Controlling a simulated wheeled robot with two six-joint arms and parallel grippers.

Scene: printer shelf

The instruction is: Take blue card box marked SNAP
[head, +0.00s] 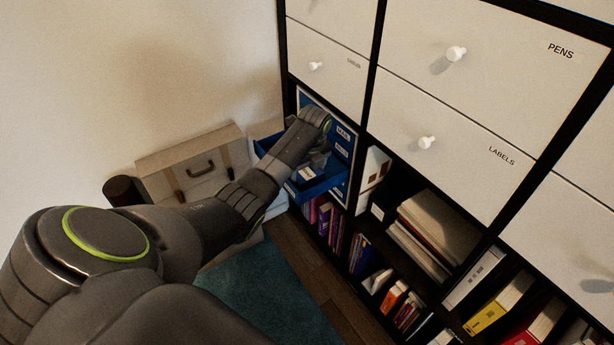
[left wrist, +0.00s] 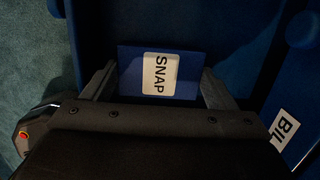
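The blue card box (left wrist: 132,72) has a white label reading SNAP and lies between the two fingers of my left gripper (left wrist: 158,78) in the left wrist view. The fingers flank its two sides, very near or touching; I cannot tell whether they press on it. In the head view my left gripper (head: 318,150) is over an open blue drawer (head: 322,186) at the left column of the shelf. The arm hides part of the drawer. A blue and white item (head: 305,173) shows inside it. My right gripper is not in view.
The blue unit has labelled fronts (head: 342,148); a label starting BIL (left wrist: 284,128) is near the gripper. White drawers (head: 480,130) are above right, with papers (head: 430,235) and books (head: 330,220) below. A beige case (head: 195,165) stands by the wall. Teal rug (head: 265,285) covers the floor.

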